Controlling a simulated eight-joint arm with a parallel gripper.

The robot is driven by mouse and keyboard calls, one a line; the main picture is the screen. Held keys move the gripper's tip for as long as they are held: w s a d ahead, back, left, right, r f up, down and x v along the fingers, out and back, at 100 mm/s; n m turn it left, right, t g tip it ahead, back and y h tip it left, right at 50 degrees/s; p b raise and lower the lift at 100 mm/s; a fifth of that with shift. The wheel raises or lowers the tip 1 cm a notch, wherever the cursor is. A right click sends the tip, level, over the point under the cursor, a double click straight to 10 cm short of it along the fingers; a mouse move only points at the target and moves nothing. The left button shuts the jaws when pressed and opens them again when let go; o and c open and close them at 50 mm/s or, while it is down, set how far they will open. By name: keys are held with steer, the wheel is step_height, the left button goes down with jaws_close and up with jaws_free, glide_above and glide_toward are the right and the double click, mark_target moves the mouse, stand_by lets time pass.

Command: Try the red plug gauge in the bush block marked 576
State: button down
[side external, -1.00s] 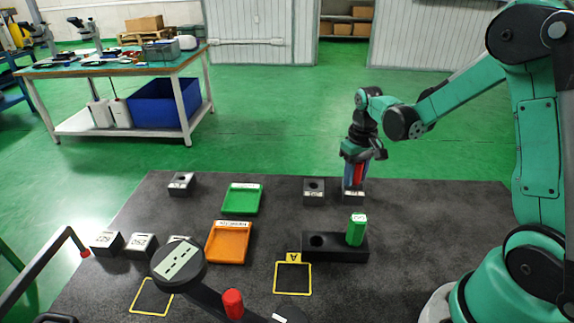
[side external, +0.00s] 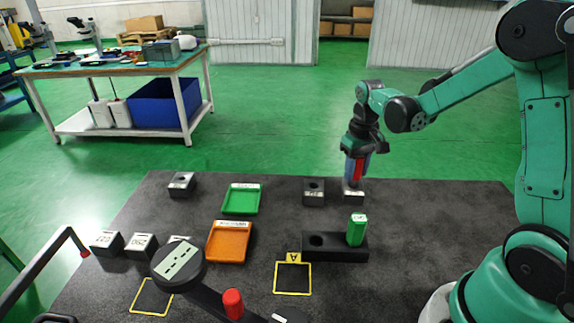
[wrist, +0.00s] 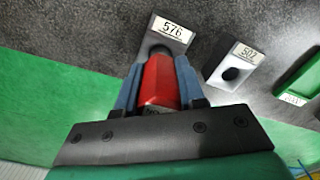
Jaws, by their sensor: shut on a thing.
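My gripper (side external: 354,178) is shut on the red plug gauge (side external: 358,169) at the far right of the mat. The gauge also shows between the blue fingers in the wrist view (wrist: 159,84). The bush block marked 576 (wrist: 171,33) is a grey block with a dark bore, right at the gauge's far end. In the side view this block (side external: 353,197) sits directly below my gripper. The gauge leans slightly. Its lower end meets or overlaps the bore in the picture, and I cannot tell how far it is inside.
A block marked 507 (wrist: 235,64) stands beside it, to the left in the side view (side external: 314,198). A black holder (side external: 335,252) with an empty hole carries a green gauge (side external: 357,230). Green (side external: 241,200) and orange (side external: 229,243) trays and several other blocks lie further left.

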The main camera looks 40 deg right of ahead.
steer(key=shift+r, duration=1.85)
